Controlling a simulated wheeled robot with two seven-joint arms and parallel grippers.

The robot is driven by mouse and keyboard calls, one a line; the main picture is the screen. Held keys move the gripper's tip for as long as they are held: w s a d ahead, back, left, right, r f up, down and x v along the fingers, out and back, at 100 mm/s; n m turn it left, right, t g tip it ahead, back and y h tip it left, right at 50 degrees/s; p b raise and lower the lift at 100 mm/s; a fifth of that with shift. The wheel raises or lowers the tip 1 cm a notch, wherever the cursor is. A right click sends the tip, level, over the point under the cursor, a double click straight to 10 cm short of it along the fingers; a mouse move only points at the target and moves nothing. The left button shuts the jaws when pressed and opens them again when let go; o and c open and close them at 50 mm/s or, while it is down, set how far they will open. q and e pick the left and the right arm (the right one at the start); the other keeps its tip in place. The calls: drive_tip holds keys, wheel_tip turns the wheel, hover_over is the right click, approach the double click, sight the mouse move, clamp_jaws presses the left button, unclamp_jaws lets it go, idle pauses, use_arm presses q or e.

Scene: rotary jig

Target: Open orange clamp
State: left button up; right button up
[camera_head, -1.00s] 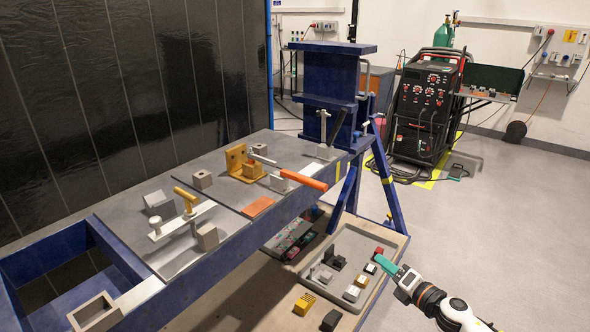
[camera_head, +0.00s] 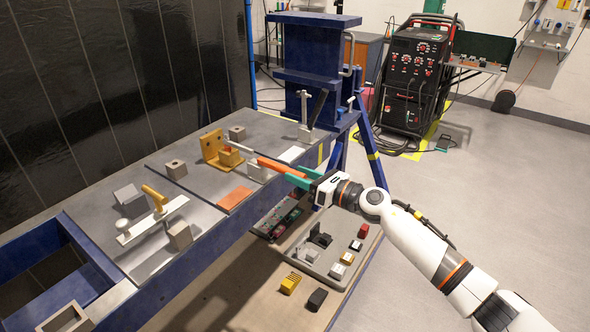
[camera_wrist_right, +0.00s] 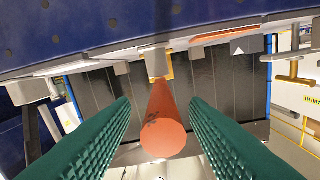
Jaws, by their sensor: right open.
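The orange clamp handle (camera_head: 282,166) extends from its grey clamp base (camera_head: 258,172) over the table edge, beside a yellow angle bracket (camera_head: 212,146). My right gripper (camera_head: 300,177) is open at the handle's free end. In the right wrist view, the handle (camera_wrist_right: 163,125) lies between the two green fingers (camera_wrist_right: 160,140), with gaps visible on both sides. The clamp's rod points at the small yellow block (camera_head: 230,157) by the bracket. My left gripper is not in view.
A second clamp with a yellow handle (camera_head: 154,195) and several grey blocks stand on the blue table. An orange plate (camera_head: 234,197) lies near the edge. Below is a tray (camera_head: 335,279) of small parts. A blue steel column (camera_head: 312,75) rises behind.

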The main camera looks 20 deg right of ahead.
drive_tip(key=shift+w+a+r, duration=0.1)
drive_tip(key=shift+w+a, duration=0.4)
drive_tip(key=shift+a, duration=0.05)
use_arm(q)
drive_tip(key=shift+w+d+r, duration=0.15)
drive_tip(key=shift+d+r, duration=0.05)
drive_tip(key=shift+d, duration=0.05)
use_arm(e)
drive_tip(key=shift+w, duration=0.15)
drive_tip(key=shift+c, duration=0.3)
clamp_jaws()
